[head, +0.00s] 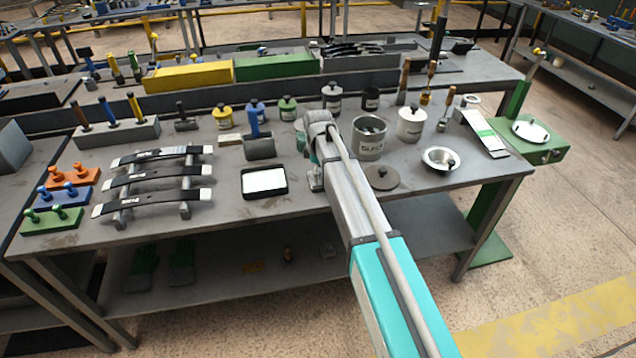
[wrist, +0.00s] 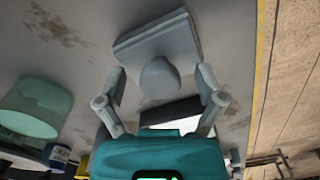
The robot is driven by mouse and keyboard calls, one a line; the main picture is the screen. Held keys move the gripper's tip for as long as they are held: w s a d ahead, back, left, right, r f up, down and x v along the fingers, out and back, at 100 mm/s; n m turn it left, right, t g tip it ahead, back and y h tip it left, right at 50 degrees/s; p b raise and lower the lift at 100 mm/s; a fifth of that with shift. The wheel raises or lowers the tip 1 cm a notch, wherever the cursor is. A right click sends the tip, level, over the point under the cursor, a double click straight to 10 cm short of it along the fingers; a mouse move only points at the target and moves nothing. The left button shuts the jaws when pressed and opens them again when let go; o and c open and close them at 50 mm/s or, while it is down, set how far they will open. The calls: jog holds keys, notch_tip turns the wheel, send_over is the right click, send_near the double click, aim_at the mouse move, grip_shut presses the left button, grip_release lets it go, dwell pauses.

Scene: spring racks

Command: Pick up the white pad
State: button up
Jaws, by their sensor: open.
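A square pale pad with a rounded knob (wrist: 158,46) lies on the bench in the wrist view, looking grey-white in the shade. The knob rises between my gripper's open fingers (wrist: 160,88), with space on both sides. In the head view my gripper (head: 315,178) is low over the bench, and my arm largely hides the pad there. A black tray with a flat white surface inside (head: 246,194) is left of my gripper; it partly shows in the wrist view beyond the fingers.
A grey can (head: 369,145), a round lid (head: 382,184) and a metal bowl (head: 439,168) stand to the right. A greenish jar (wrist: 35,105) is on the far side. Spring leaves on a rack (head: 152,178) lie left. The bench's front edge is close.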

dwell(0.4)
grip_shut()
jog(key=shift+r, duration=0.2)
dwell(0.4)
jog(key=shift+r+p, duration=0.75)
jog(key=shift+p, duration=0.25)
jog(key=s+d+r+p, duration=0.3)
jog(key=s+r+p, duration=0.8)
jog(key=s, duration=0.2)
jog(key=shift+s+d, duration=0.25)
jog(key=shift+d, duration=0.1)
jog(key=c, duration=0.7)
grip_release()
jog(key=c, duration=0.4)
